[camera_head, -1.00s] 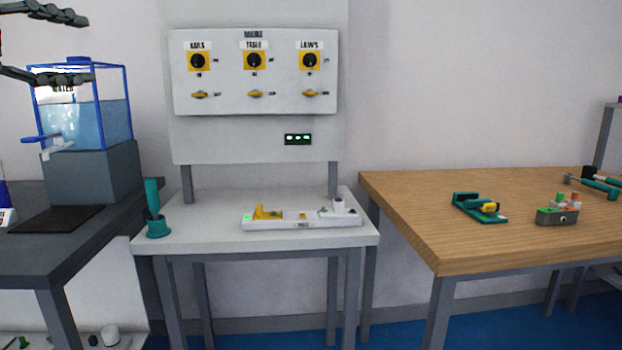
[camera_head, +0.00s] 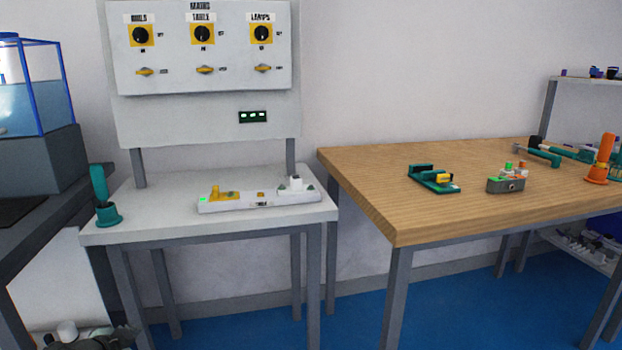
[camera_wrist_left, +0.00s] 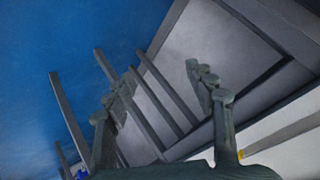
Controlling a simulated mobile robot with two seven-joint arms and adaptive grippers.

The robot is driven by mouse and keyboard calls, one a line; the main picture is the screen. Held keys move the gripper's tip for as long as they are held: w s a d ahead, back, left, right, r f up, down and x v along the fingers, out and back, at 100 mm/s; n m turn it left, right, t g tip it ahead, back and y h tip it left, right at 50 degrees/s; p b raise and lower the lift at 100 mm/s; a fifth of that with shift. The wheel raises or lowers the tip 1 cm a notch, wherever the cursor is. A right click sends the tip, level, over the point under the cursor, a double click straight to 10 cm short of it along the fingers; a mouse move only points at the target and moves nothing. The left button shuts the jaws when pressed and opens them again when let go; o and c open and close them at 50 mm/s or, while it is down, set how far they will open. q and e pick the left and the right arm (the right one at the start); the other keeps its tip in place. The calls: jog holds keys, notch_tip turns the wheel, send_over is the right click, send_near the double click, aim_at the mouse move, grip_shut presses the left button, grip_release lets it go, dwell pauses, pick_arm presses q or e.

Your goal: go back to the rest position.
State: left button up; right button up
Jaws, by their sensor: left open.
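My left gripper (camera_wrist_left: 162,88) shows in the left wrist view with its two dark fingers spread apart and nothing between them. Beyond the fingers are grey table legs and blue floor, so it hangs low, below tabletop height. In the head view, a dark grey shape at the bottom left edge looks like part of my left gripper or wrist, mostly cut off. My right gripper is in neither view.
A white table (camera_head: 150,215) holds a white power strip (camera_head: 258,200) and a teal holder (camera_head: 108,214). A wooden table (camera_head: 350,172) stands to the right. A dark bench with a water tank (camera_head: 35,100) is at left. Blue floor (camera_head: 345,310) is open in front.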

pick_arm(q)
jog(key=s+d+f+n+g, duration=0.1)
jog(key=s+d+f+g, duration=0.1)
jog(key=s+f, duration=0.55)
jog(key=s+d+f+n+g, duration=0.15)
jog(key=s+f, duration=0.35)
jog(key=f, duration=0.5)
jog(key=s+d+f+n+g, duration=0.1)
jog(key=s+d+f+g, duration=0.1)
jog(key=s+f, duration=0.4)
jog(key=s+d+f+n+g+y, duration=0.1)
jog(key=s+f, duration=0.5)
jog(key=s, duration=0.8)
jog(key=d+n+g, duration=0.1)
jog(key=d, duration=0.1)
jog(key=shift+s+d+f, duration=0.35)
jog(key=shift+s+d, duration=0.05)
